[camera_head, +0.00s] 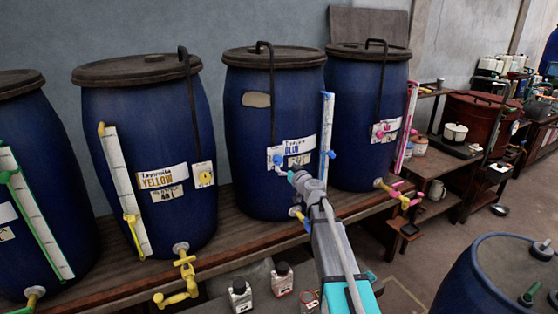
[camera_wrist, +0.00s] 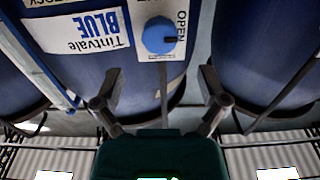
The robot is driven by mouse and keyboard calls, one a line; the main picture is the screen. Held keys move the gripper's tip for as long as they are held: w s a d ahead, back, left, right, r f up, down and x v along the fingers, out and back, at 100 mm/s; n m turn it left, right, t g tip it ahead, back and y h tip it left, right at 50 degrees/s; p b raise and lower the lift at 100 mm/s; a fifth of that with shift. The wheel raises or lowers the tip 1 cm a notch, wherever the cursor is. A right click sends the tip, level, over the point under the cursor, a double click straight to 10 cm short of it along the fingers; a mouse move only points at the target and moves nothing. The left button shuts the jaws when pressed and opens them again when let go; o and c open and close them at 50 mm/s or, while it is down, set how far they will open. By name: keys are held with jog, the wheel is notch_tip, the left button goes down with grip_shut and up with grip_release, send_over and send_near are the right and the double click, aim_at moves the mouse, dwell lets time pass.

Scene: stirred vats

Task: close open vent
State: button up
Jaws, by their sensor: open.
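The Tintvale BLUE vat (camera_head: 246,115) stands on the bench, with a bent dark pipe down its front. Its round blue vent knob (camera_wrist: 158,36) sits on a white plate (camera_wrist: 148,8); in the wrist view a dark mark on the knob's right side faces the word OPEN. The knob also shows in the head view (camera_head: 277,159). My gripper (camera_wrist: 161,75) is open and empty, its fingers spread below the knob in that picture and apart from it. In the head view my gripper (camera_head: 292,174) is just right of the knob.
Sight tubes and taps stick out from the vats. Bottles (camera_head: 240,294) stand below the bench. A blue barrel (camera_head: 475,290) is at lower right.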

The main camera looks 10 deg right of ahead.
aim_at(279, 160)
jog(key=shift+x, duration=3.55)
